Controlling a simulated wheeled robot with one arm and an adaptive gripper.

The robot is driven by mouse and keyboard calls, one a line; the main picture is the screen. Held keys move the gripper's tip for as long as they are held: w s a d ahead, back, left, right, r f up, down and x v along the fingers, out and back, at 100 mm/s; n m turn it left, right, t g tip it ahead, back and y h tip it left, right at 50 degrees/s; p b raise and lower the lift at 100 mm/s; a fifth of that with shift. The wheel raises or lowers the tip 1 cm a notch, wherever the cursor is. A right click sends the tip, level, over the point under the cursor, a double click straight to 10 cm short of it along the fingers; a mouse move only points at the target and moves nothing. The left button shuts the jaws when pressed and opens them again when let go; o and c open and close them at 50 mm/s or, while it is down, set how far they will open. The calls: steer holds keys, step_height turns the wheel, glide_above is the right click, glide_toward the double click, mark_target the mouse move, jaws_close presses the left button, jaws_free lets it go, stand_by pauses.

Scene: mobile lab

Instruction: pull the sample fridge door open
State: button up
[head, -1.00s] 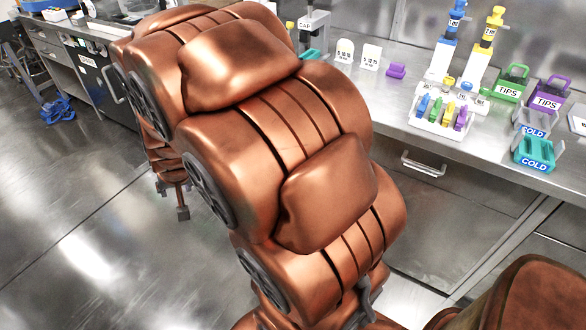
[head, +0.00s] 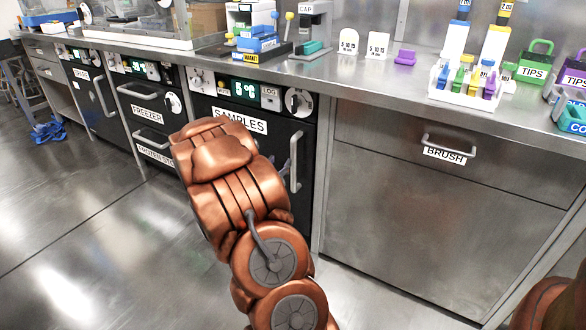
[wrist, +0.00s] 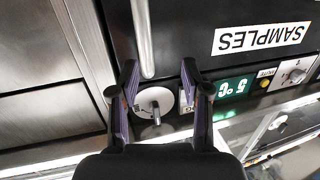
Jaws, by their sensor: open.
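The sample fridge (head: 240,100) is a black unit under the counter with a white SAMPLES label (head: 239,120). Its door looks shut. A vertical grey bar handle (head: 296,162) is on the door's right side. In the wrist view, which is upside down, the handle (wrist: 145,40) runs in from the top edge and ends near the gap between my fingertips. My gripper (wrist: 158,80) is open, one finger on each side of that line, and is not closed on the bar. In the head view my arm covers the lower door and hides the gripper.
A round dial (head: 299,102) and a 5°C display (head: 245,88) sit above the door. The freezer (head: 148,100) is left, with its own handles. The BRUSH drawer (head: 440,148) is right. Small labware stands on the counter (head: 370,85).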

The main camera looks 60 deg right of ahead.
mark_target(292, 154)
steer(key=shift+h, duration=0.4)
steer(key=shift+w+d+f+b, duration=0.15)
steer(key=shift+d+b, duration=0.4)
steer(key=shift+d, duration=0.95)
steer(key=shift+s+d+f+b, duration=0.15)
steer(key=shift+d+b, duration=0.35)
steer(key=shift+d, duration=0.95)
steer(key=shift+w+d+f+b, duration=0.15)
steer(key=shift+d+b, duration=0.4)
steer(key=shift+d, duration=0.95)
jaws_close()
steer(key=shift+a, duration=0.1)
